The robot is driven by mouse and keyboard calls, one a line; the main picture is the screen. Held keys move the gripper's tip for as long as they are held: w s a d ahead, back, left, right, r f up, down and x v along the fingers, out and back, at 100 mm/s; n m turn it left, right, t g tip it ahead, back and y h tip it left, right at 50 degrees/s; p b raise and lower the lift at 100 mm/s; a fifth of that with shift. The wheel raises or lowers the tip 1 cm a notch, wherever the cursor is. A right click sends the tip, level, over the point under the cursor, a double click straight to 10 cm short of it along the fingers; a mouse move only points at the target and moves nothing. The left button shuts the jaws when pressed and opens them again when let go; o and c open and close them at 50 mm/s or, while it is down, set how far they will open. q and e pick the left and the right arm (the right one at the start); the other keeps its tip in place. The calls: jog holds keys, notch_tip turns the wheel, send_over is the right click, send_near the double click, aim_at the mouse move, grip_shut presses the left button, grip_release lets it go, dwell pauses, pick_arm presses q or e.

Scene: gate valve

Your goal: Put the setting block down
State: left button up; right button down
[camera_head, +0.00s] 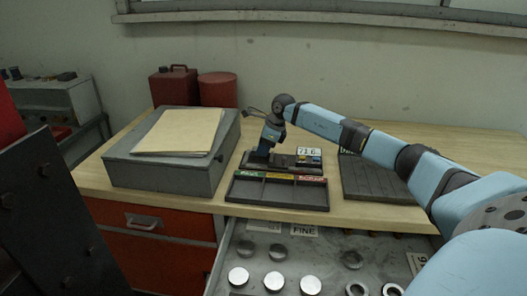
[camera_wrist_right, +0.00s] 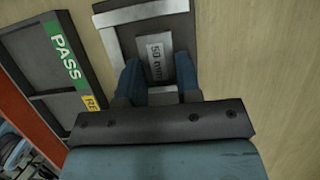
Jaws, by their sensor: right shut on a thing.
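The setting block (camera_wrist_right: 159,58) is a small metal block marked "50 mm" in the right wrist view. My right gripper (camera_wrist_right: 160,75) has its two blue fingers on either side of it and is shut on it. The block is over a dark pad (camera_wrist_right: 187,32) with a pale metal strip along its top and left edges; I cannot tell whether it touches the pad. In the head view my right gripper (camera_head: 264,152) is low over the bench, just behind the divided tray, and hides the block. My left gripper is not in view.
The divided tray (camera_head: 277,205) with coloured labels, including PASS, lies in front. A readout (camera_head: 309,153) stands to the right, and a dark ribbed mat (camera_head: 378,185) beyond it. A grey case (camera_head: 165,172) is at left. The open drawer (camera_head: 250,238) holds several metal discs.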

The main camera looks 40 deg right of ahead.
jog(key=shift+f, duration=0.7)
jog(key=shift+f, duration=0.1)
jog(key=c, duration=0.8)
grip_release()
jog(key=shift+f, duration=0.1)
jog(key=shift+r, duration=0.2)
jog(key=v, duration=1.2)
jog(key=shift+b, duration=0.3)
